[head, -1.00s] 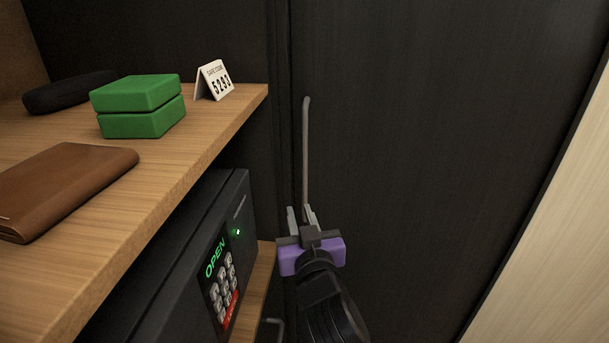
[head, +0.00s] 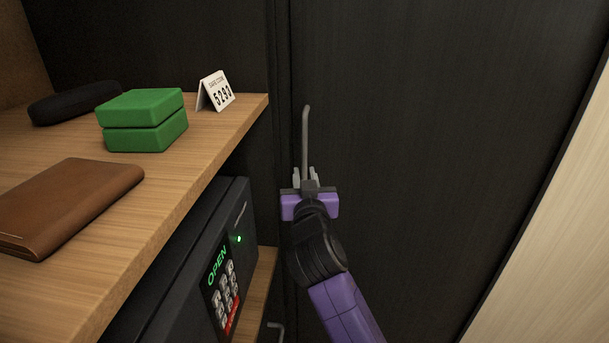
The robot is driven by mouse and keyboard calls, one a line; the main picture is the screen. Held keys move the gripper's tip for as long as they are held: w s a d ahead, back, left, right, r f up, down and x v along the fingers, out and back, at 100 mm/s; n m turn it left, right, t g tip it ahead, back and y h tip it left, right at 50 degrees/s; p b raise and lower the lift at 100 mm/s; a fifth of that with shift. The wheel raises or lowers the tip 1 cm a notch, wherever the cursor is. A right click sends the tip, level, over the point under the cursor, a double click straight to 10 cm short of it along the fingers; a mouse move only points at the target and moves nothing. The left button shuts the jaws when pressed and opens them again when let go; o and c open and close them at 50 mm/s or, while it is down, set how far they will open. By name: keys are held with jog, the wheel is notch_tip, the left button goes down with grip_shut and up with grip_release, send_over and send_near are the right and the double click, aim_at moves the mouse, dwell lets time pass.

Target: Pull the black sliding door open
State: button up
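The black sliding door (head: 430,130) is a tall dark panel filling the middle and right of the head view. A thin grey vertical bar handle (head: 306,135) stands near its left edge. My gripper (head: 306,174), with a purple body and grey fingers, is at the lower part of the handle. The fingers look spread, one on each side of the bar. Whether they touch the bar is too small to tell.
A wooden shelf (head: 185,130) on the left holds a green box (head: 145,120), a brown wallet (head: 70,205), a dark case (head: 75,102) and a number card (head: 216,91). Below is a black safe (head: 195,270) with a keypad reading OPEN. A pale panel (head: 560,250) is at far right.

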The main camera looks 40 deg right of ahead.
grip_shut()
dwell(1.4)
